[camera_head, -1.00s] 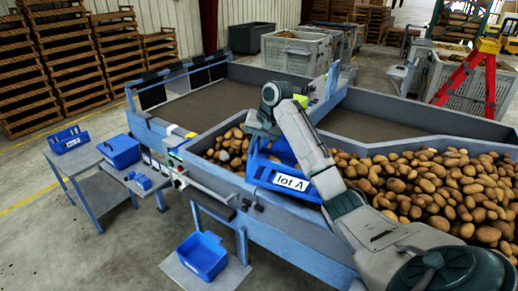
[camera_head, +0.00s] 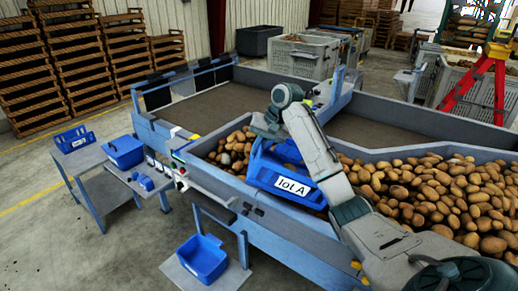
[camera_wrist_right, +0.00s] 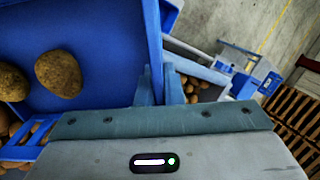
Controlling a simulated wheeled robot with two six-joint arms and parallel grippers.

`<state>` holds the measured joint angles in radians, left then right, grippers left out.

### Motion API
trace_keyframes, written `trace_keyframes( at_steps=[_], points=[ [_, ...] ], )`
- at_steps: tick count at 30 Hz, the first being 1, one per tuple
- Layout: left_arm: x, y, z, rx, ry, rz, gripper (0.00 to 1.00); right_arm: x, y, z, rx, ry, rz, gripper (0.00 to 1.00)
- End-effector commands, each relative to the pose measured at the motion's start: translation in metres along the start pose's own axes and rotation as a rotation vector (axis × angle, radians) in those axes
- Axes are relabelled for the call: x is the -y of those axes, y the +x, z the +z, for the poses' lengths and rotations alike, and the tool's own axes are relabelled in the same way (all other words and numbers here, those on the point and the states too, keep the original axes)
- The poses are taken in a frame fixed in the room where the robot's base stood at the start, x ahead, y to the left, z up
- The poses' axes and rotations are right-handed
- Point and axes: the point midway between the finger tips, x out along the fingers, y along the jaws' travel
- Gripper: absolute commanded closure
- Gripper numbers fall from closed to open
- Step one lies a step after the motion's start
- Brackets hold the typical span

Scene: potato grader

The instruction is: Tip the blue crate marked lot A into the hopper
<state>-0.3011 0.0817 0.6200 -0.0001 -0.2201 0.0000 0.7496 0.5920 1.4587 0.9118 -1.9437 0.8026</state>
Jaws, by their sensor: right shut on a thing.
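The blue crate with the white "lot A" label (camera_head: 293,186) is over the near edge of the potato-filled hopper (camera_head: 440,195), tilted. My right gripper (camera_head: 264,128) is shut on the crate's upper rim at its left end. In the right wrist view the gripper fingers (camera_wrist_right: 158,84) close on the rim of the blue crate (camera_wrist_right: 105,25), and two potatoes (camera_wrist_right: 58,73) lie against its inside. More potatoes show beyond the crate's edge at the lower left. My left gripper is not in view.
Another blue crate (camera_head: 75,138) and a blue bin (camera_head: 125,152) stand on tables at the left. A blue bin (camera_head: 203,258) sits on a low stand in front. A red ladder (camera_head: 480,85) stands at the back right. Floor at the lower left is clear.

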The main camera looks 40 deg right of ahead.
Motion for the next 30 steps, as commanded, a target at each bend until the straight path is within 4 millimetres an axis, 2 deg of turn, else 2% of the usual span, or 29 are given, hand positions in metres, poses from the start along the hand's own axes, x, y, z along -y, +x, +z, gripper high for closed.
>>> trace_keyframes(
  at_steps=[13,24,30],
  points=[
    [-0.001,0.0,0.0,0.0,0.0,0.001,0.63,-0.003,-0.006,-0.001,-0.004,0.0,-0.017,1.0],
    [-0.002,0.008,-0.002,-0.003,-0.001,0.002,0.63,-0.025,-0.056,-0.001,-0.004,0.001,-0.225,1.0],
    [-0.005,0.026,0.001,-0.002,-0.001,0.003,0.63,-0.037,-0.082,-0.001,-0.006,0.001,-0.345,1.0]
  ],
)
